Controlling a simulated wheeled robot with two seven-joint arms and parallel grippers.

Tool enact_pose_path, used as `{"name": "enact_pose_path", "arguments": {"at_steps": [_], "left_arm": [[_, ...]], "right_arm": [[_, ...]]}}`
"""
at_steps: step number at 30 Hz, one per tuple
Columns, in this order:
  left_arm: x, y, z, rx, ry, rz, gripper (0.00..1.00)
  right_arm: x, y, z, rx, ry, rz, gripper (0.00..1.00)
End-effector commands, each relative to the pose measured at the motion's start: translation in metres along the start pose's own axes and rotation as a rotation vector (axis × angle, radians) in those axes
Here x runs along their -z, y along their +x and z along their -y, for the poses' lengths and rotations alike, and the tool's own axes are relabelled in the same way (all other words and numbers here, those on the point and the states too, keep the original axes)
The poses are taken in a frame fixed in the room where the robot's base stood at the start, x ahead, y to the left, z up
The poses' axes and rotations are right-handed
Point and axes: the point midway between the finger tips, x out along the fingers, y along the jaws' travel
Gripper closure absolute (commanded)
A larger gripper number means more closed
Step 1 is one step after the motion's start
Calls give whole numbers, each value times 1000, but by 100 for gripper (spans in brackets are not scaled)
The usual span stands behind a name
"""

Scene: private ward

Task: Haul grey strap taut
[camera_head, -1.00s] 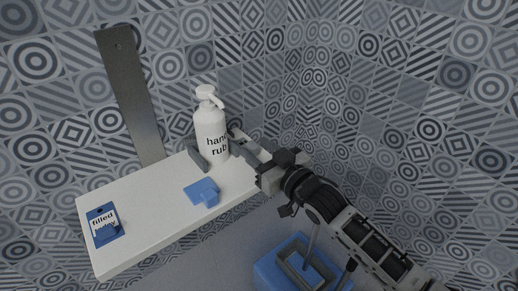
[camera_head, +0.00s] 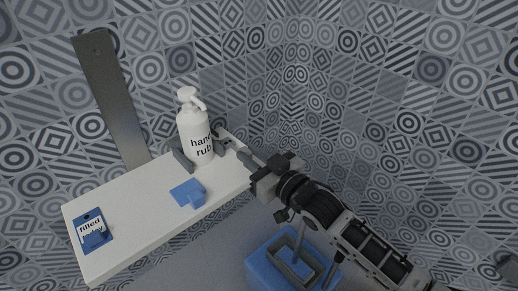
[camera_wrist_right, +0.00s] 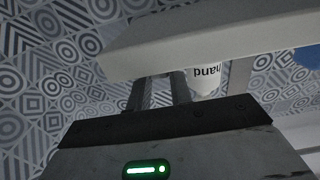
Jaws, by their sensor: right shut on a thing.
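A white pump bottle labelled "hand rub" (camera_head: 195,136) stands upright on the white shelf (camera_head: 140,222), near its back right end. A pale grey strip, which looks like the grey strap (camera_head: 229,139), runs from beside the bottle toward my right gripper (camera_head: 250,161). My right gripper is shut on its end just off the shelf's right end; the exact grip is small and partly hidden. In the right wrist view the gripper's fingers (camera_wrist_right: 163,92) show below the shelf edge, beside the bottle. My left gripper is out of view.
A dark grey block (camera_head: 182,157) stands left of the bottle. A blue piece (camera_head: 187,192) and a blue labelled card (camera_head: 91,230) lie on the shelf. A tall grey plate (camera_head: 108,95) rises behind it. A blue box (camera_head: 262,268) is below right.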

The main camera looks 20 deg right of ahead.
Motion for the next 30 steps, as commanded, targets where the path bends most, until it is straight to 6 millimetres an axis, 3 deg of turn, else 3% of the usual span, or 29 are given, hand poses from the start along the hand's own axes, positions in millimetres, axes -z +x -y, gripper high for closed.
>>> {"name": "enact_pose_path", "arguments": {"at_steps": [4,5,6,7,19,23,30], "left_arm": [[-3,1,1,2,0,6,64],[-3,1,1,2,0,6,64],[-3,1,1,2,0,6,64],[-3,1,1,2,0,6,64],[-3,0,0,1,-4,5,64],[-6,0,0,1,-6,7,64],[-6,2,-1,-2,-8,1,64]], "right_arm": [[0,1,0,-1,-1,1,100],[0,1,-1,-1,-1,1,71],[0,1,-1,-1,-1,0,60],[0,0,-1,-2,-1,0,56],[-1,-10,-2,-4,0,1,56],[-2,-33,-1,-3,-1,3,56],[-3,-92,-1,-3,0,5,56]]}}
